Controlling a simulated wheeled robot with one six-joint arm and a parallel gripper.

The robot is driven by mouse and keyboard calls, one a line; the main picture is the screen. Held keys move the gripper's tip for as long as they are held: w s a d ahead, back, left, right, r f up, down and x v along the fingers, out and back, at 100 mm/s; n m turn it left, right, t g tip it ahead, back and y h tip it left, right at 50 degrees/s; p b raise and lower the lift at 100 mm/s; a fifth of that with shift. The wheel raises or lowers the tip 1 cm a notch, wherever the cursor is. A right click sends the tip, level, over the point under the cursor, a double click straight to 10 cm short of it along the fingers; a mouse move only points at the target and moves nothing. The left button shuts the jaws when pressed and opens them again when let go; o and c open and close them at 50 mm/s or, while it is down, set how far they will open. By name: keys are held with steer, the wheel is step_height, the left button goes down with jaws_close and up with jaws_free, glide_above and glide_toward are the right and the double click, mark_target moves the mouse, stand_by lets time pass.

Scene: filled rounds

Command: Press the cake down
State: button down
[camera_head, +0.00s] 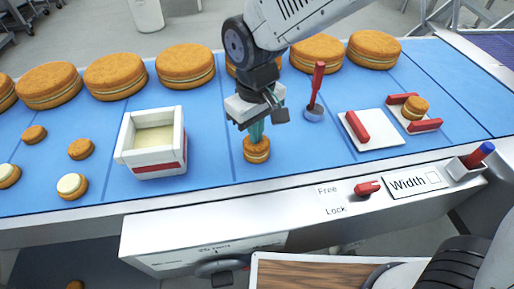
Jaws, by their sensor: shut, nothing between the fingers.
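A small round cake (257,155), layered with a pale filling, sits on the blue belt near its front edge, in the middle of the view. My gripper (257,131) is over this cake, pointing down. Its teal fingers are shut with nothing between them. The fingertips are at the cake's top and seem to touch it; I cannot tell how hard. They hide part of the top. Another small layered cake (415,106) sits between red bars on a white plate (398,113) at the right.
A white box of cream (167,117) stands to the left. A red-handled tool (317,87) stands upright in a holder to the right. A red bar (357,126) lies on another white plate. Large cakes (185,64) line the back. A red Free/Lock knob (366,188) is in front.

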stand_by(0.4)
step_height(320, 180, up, 8)
stand_by(1.0)
stand_by(0.4)
